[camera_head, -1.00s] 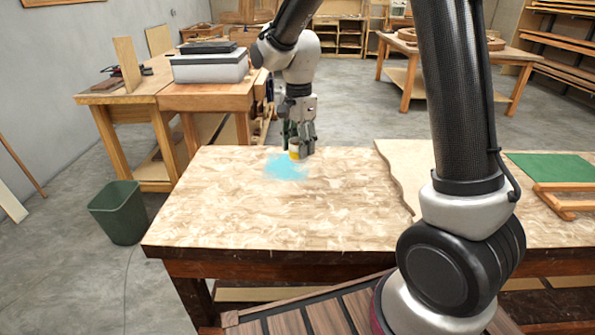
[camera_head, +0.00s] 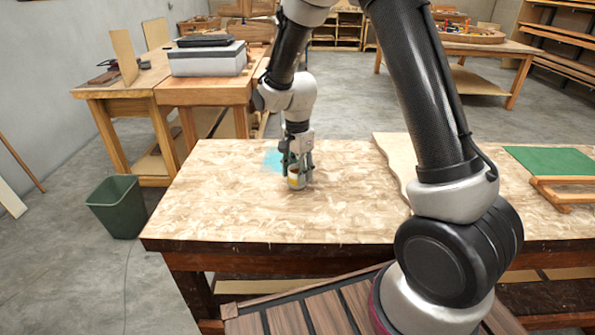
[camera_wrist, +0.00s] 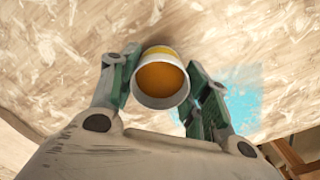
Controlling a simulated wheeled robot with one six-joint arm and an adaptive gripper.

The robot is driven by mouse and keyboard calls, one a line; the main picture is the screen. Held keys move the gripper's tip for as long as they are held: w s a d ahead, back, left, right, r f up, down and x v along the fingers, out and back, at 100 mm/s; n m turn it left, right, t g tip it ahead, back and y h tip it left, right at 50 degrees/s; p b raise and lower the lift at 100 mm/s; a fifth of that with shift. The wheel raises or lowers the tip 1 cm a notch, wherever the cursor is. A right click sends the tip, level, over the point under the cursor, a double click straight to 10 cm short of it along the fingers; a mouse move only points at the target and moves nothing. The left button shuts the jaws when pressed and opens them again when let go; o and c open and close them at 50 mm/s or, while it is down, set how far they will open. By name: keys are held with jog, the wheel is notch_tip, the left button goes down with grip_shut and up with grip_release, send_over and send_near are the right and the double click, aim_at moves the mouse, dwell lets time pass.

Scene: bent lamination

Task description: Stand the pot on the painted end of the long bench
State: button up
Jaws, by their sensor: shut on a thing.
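The pot (camera_head: 297,182) is a small white cup with a yellow-orange band and orange inside. It also shows in the wrist view (camera_wrist: 160,80), between the green-padded fingers. My gripper (camera_head: 298,170) points down and is shut on the pot. The long bench (camera_head: 240,210) has a mottled pale wood top. A light-blue painted patch (camera_head: 273,160) lies toward its far left part, partly hidden by my gripper. The pot is over bare wood, nearer the camera and right of the patch. In the wrist view the patch (camera_wrist: 240,98) is right of the pot. I cannot tell whether the pot touches the bench.
A wavy-edged pale board (camera_head: 397,160) and a green panel on a wooden frame (camera_head: 555,162) lie on the bench's right part. A dark green bin (camera_head: 117,208) stands on the floor at left. A grey box (camera_head: 207,62) sits on a side table behind.

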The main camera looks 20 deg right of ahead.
jog(key=shift+f, duration=0.15)
jog(key=o, duration=1)
notch_tip(320, 180, up, 12)
jog(key=r, duration=0.1)
jog(key=s+d+r+n+t, duration=0.2)
jog(key=s+d+r+n, duration=0.4)
jog(key=s+d+r, duration=0.4)
jog(key=s+d+n, duration=0.1)
jog(key=s+n, duration=0.1)
jog(key=s, duration=0.3)
jog(key=s+d+r+n+t, duration=0.1)
jog(key=s+d+n, duration=0.1)
jog(key=s, duration=0.3)
jog(key=s+d+r+n+t, duration=0.1)
jog(key=s+d+n, duration=0.1)
jog(key=s, duration=0.4)
jog(key=shift+r+n, duration=0.1)
jog(key=shift+n, duration=0.2)
